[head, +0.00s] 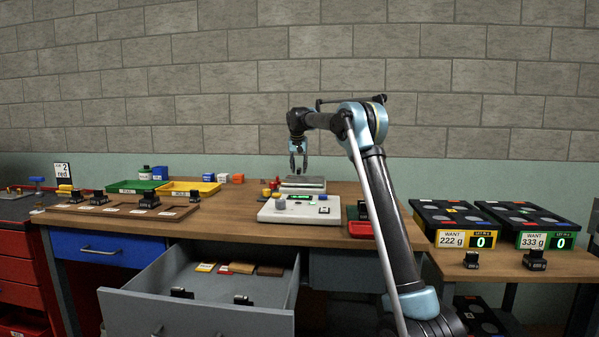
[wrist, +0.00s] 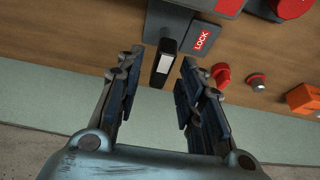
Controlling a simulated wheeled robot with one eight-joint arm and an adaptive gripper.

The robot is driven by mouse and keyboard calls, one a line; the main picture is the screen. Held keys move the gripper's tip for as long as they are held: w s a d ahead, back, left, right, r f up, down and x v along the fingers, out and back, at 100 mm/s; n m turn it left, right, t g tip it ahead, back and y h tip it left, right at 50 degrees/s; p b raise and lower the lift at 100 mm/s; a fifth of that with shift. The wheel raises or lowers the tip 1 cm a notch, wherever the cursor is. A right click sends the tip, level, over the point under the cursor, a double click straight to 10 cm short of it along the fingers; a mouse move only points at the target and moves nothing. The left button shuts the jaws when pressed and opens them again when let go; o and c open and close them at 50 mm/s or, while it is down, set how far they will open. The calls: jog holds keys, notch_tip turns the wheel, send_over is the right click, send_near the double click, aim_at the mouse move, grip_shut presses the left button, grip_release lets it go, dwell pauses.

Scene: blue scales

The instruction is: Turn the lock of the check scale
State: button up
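The lock of the check scale shows in the wrist view as a dark lever (wrist: 165,62) with a pale stripe, jutting from a grey body (wrist: 183,22). A red LOCK label (wrist: 202,39) is beside it. My gripper (wrist: 160,62) is open, with the lever's end in the gap between its fingertips; I see no clear contact. In the head view my gripper (head: 298,167) points down over a low scale (head: 303,184) at the back of the bench. The lock cannot be made out there.
A white device with a green display (head: 299,210) stands in front. Red knob-like parts (wrist: 220,74) and an orange block (wrist: 303,98) lie near the lever. Green (head: 138,186) and yellow trays (head: 187,191) stand left. A grey drawer (head: 200,310) hangs open below.

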jog(key=v, duration=1.1)
jog(key=shift+s, duration=0.1)
